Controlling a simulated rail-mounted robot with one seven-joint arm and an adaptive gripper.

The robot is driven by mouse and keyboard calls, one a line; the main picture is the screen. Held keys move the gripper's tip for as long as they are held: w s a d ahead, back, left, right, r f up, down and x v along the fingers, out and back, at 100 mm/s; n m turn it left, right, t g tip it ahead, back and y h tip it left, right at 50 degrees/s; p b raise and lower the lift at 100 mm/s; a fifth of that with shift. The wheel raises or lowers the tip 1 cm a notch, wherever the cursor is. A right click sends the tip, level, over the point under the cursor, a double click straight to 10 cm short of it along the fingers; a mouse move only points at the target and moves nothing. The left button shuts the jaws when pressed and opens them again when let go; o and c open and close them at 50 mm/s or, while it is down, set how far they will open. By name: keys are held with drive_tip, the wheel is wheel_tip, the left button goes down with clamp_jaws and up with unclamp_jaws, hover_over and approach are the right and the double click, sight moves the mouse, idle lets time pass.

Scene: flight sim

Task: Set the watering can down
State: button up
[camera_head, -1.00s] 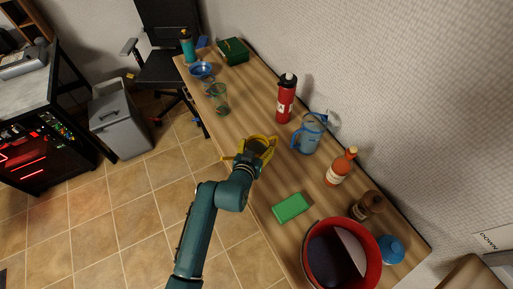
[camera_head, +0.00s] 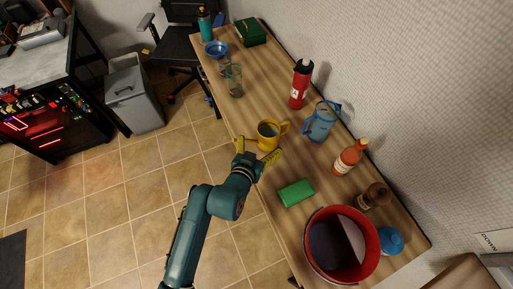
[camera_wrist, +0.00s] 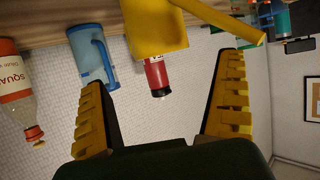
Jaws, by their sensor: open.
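The yellow watering can (camera_head: 267,137) stands upright on the wooden table (camera_head: 232,112), near its front edge. In the wrist view, which is upside down, the can's body (camera_wrist: 155,30) and a long yellow arm on it, its spout or handle (camera_wrist: 222,18), show at the top; its base is cut off. My gripper (camera_head: 257,153) is open and empty just in front of the can. In the wrist view the gripper's yellow-padded fingers (camera_wrist: 160,80) are spread wide, with the can beyond them and a gap between.
Behind the can stand a red bottle (camera_head: 301,84) and a blue pitcher (camera_head: 320,122). A glass (camera_head: 235,84) stands leftward. Floor in front is free.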

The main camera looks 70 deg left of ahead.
drive_tip(key=v, duration=0.3)
drive_tip(key=shift+s+d+r, duration=0.1)
drive_tip(key=w+d+r+m+t+h, duration=0.2)
drive_tip(key=w+d+r+m+t, duration=0.15)
drive_tip(key=w+d+r, duration=0.6)
drive_tip(key=w+d+r+m+t+h, duration=0.15)
drive_tip(key=w+d+r+t, duration=0.4)
drive_tip(key=r, duration=0.75)
drive_tip(key=d+r+m+t+h, duration=0.2)
drive_tip(key=d+r+h, duration=0.1)
drive_tip(key=d+r, duration=0.6)
drive_tip(key=s+d+r+m+t+h, duration=0.1)
drive_tip(key=d+r+m+t+h, duration=0.1)
drive_tip(key=d+r, duration=0.8)
drive_tip(key=d+m+h, duration=0.1)
drive_tip(key=d+h, duration=0.1)
drive_tip(key=d, duration=0.3)
drive_tip(key=shift+s+d+t, duration=0.3)
drive_tip(key=shift+d, duration=0.05)
